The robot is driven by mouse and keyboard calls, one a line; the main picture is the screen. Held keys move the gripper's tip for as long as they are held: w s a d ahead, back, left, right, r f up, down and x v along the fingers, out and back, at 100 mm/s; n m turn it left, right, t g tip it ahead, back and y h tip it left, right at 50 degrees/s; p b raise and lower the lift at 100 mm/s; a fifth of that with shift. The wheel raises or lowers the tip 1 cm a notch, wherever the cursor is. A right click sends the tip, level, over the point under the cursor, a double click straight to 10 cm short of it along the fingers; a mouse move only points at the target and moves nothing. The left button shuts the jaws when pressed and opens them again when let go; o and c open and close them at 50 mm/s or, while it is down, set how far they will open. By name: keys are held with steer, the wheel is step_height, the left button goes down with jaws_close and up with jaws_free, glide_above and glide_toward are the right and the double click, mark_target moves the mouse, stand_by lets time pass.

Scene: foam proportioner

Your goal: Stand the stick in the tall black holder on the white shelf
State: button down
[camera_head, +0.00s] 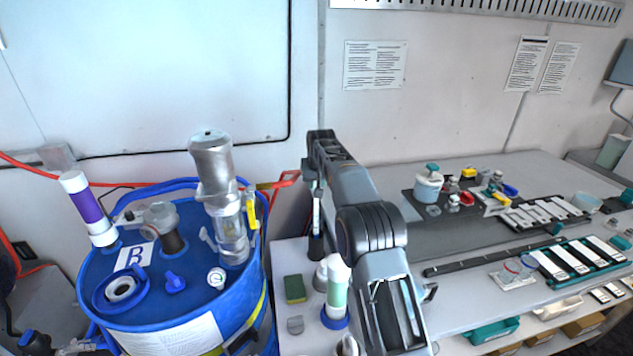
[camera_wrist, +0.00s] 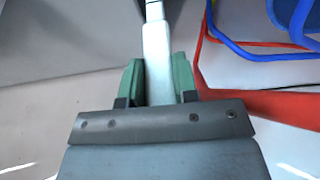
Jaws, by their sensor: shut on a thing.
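The stick (camera_wrist: 157,48) is pale and slim and sits between the two green finger pads of my gripper (camera_wrist: 159,80) in the wrist view. In the head view my gripper (camera_head: 314,178) is at the end of my arm, above the left part of the white shelf (camera_head: 288,262). The stick (camera_head: 316,212) hangs about upright below it. The tall black holder (camera_head: 316,247) stands on the shelf directly below the stick in the picture. The stick's lower end meets the holder's top in the picture; I cannot tell whether it is inside.
A blue drum (camera_head: 190,290) with fittings and a clear cylinder (camera_head: 232,235) stands left of the shelf. A green sponge (camera_head: 295,288) and a white-green bottle (camera_head: 337,285) are near the holder. The wall is behind.

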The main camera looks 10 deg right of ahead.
steer(key=shift+f, duration=0.1)
steer(key=c, duration=1.4)
jaws_free()
steer(key=shift+f, duration=0.1)
steer(key=o, duration=0.5)
steer(key=shift+f+b, duration=0.15)
steer(key=shift+b, duration=0.55)
steer(key=v, duration=1.4)
steer(key=s+r, duration=0.3)
steer(key=s, duration=0.5)
steer(key=shift+s+d+f, duration=0.1)
steer(key=shift+s+f, duration=2.4)
steer(key=shift+s, duration=2.2)
steer(key=shift+s+f, duration=2.45)
steer(key=shift+s, duration=2.25)
steer(key=shift+s+d+f, duration=0.1)
steer(key=shift+s+f, duration=2.4)
steer(key=shift+s, duration=2.2)
